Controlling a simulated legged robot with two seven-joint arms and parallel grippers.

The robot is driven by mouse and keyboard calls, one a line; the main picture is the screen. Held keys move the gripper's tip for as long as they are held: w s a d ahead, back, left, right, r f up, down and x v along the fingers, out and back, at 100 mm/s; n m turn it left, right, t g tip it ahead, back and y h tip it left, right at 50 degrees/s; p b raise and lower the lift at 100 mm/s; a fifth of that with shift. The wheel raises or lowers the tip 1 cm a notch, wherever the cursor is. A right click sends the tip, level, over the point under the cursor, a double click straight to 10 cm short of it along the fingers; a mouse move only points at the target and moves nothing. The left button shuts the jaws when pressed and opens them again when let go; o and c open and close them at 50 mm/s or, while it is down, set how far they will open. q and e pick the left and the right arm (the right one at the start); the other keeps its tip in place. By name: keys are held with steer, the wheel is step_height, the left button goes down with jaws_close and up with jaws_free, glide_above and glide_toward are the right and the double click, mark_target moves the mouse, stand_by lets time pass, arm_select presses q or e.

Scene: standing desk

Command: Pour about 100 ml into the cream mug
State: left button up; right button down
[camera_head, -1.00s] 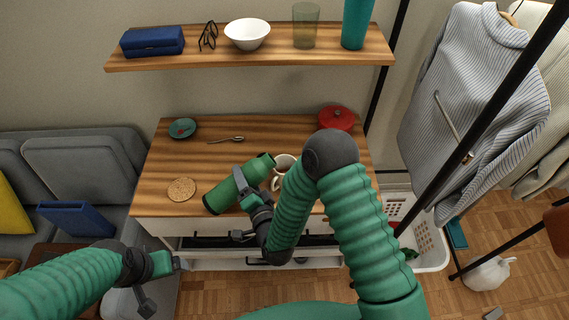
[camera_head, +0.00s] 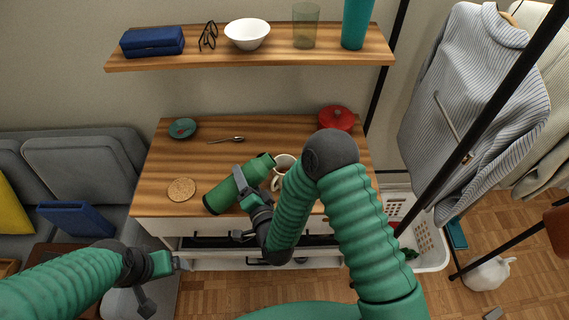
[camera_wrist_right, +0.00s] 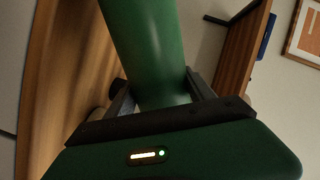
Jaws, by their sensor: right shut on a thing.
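My right gripper (camera_head: 247,187) is shut around the middle of a green bottle (camera_head: 222,194). The bottle is tilted far over, its mouth end up and to the right, close to the rim of the cream mug (camera_head: 284,163). The mug stands on the desk and is partly hidden behind my right arm. I cannot see any liquid or the mug's fill level. In the right wrist view the bottle (camera_wrist_right: 148,45) sits between the fingers (camera_wrist_right: 160,95). My left gripper (camera_head: 160,280) is low at the left, away from the desk; its opening is unclear.
A shelf (camera_head: 180,57) above holds a white bowl (camera_head: 247,34), a glass (camera_head: 305,26) and a teal tumbler (camera_head: 356,22).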

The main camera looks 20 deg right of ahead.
mark_target(249, 167)
steer(key=r+n, duration=0.1)
steer(key=d+r+n+p, duration=0.1)
steer(key=r+n, duration=0.1)
steer(key=shift+w+d+r+n+h+p, duration=0.25)
steer(key=shift+r+n+h+p, duration=0.05)
steer(key=shift+r+n+p, duration=0.1)
steer(key=shift+d+r+n+t, duration=0.1)
steer(key=shift+r+n+t, duration=0.2)
steer(key=shift+n, duration=0.6)
steer(key=shift+r+n+b, duration=0.15)
steer(key=shift+n+b, duration=0.25)
steer(key=shift+n, duration=0.5)
steer(key=n+b, duration=0.1)
steer(key=n, duration=0.1)
steer(key=shift+w+n+t+h, duration=0.1)
steer(key=shift+n+t+h, duration=0.2)
steer(key=shift+n, duration=0.9)
steer(key=shift+b, duration=0.3)
